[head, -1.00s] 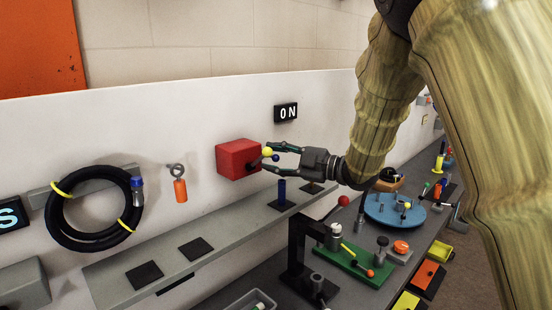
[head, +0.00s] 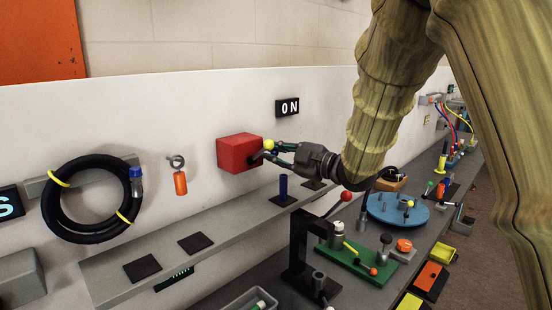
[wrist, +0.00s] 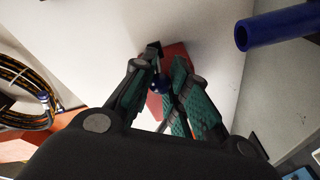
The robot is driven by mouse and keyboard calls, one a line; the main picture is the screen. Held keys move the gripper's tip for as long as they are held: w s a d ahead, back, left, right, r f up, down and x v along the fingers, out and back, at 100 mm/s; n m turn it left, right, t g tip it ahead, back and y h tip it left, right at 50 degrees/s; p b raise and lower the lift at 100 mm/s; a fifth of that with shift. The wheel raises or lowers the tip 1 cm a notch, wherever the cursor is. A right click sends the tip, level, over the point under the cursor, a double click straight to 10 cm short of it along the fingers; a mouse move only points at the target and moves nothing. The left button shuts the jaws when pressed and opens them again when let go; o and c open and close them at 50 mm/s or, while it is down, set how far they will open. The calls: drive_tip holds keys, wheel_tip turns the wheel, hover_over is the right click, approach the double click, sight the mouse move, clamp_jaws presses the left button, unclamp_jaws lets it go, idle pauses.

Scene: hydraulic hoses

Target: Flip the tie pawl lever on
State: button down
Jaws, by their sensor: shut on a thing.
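A red box (head: 236,153) is fixed to the white wall, and it also shows behind the fingers in the wrist view (wrist: 177,58). A yellow ball knob (head: 268,144) and a dark lever end (head: 257,156) stick out at its right side. My gripper (head: 272,152) is at this side of the box, its green-padded fingers drawn together. In the wrist view, a dark blue knob (wrist: 160,85) sits between the fingers, and my gripper is shut on this lever. The fingers hide much of the lever, so its exact tilt is unclear.
Below is a grey shelf (head: 222,226) with a blue upright tube (head: 283,188), also seen in the wrist view (wrist: 279,25). A coiled black hose (head: 62,222) hangs left. A crowded bench lies lower right.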

drive_tip(key=c, duration=1.3)
unclamp_jaws()
drive_tip(key=v, duration=1.2)
drive_tip(key=shift+d, duration=0.1)
